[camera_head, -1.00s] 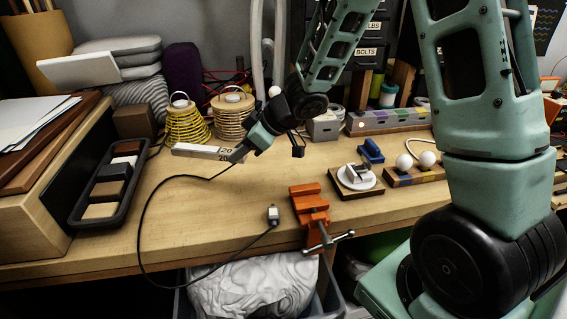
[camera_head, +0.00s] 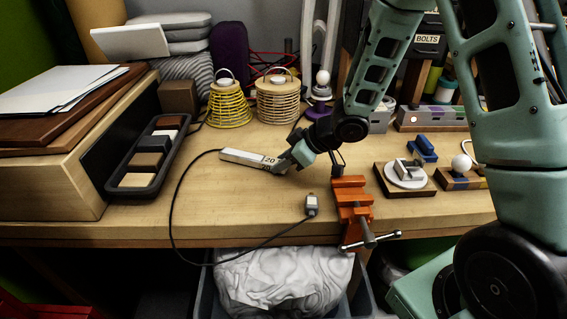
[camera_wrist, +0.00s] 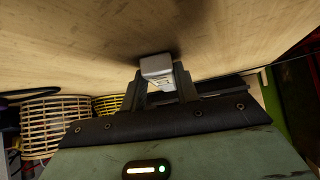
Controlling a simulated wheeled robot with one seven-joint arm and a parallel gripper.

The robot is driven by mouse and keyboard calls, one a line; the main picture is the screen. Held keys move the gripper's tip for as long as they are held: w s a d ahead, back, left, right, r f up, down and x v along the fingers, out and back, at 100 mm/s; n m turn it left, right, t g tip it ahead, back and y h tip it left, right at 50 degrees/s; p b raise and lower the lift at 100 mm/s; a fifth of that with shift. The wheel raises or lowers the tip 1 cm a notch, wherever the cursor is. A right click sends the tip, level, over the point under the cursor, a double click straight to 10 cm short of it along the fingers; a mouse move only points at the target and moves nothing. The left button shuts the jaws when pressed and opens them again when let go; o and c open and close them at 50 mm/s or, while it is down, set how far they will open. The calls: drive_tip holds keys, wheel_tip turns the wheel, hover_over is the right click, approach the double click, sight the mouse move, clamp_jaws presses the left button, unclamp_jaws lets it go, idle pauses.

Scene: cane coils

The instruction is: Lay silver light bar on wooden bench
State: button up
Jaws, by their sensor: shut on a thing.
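The silver light bar (camera_head: 243,157) is a pale, slim bar marked "20" near its right end. My gripper (camera_head: 287,164) is shut on that right end, and the bar points left from it over the wooden bench (camera_head: 240,210). In the wrist view the bar's end (camera_wrist: 157,69) shows between my fingers (camera_wrist: 160,88), close to the bench surface (camera_wrist: 90,35). I cannot tell whether the bar touches the bench. A black cable loops from the bar's left end down over the front edge to a small grey plug (camera_head: 311,204).
An orange vise (camera_head: 352,205) stands at the front edge, right of my gripper. A black tray of blocks (camera_head: 148,160) lies at left. Yellow (camera_head: 228,105) and tan (camera_head: 277,100) cane coils stand behind.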

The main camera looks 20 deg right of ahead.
drive_tip(key=shift+s+f+b, duration=0.25)
drive_tip(key=shift+f+b, duration=0.15)
drive_tip(key=shift+f, duration=0.2)
drive_tip(key=o, duration=1)
drive_tip(key=shift+s+a+f, duration=0.1)
drive_tip(key=shift+s+f, duration=0.05)
drive_tip(key=shift+r, duration=0.2)
drive_tip(key=w+r+p+v, duration=0.1)
drive_tip(key=p+v, duration=0.3)
drive_tip(key=v, duration=0.8)
drive_tip(key=s+a+r+m+h, duration=0.1)
drive_tip(key=s+a+r+h, duration=0.3)
drive_tip(key=a, duration=0.5)
drive_tip(key=s+a+g+h, duration=0.1)
drive_tip(key=s+a+g, duration=0.2)
drive_tip(key=s, duration=0.7)
drive_tip(key=s+a+g, duration=0.3)
drive_tip(key=s+a, duration=0.2)
drive_tip(key=s, duration=0.5)
drive_tip(key=shift+r+h, duration=0.4)
drive_tip(key=shift+r, duration=0.1)
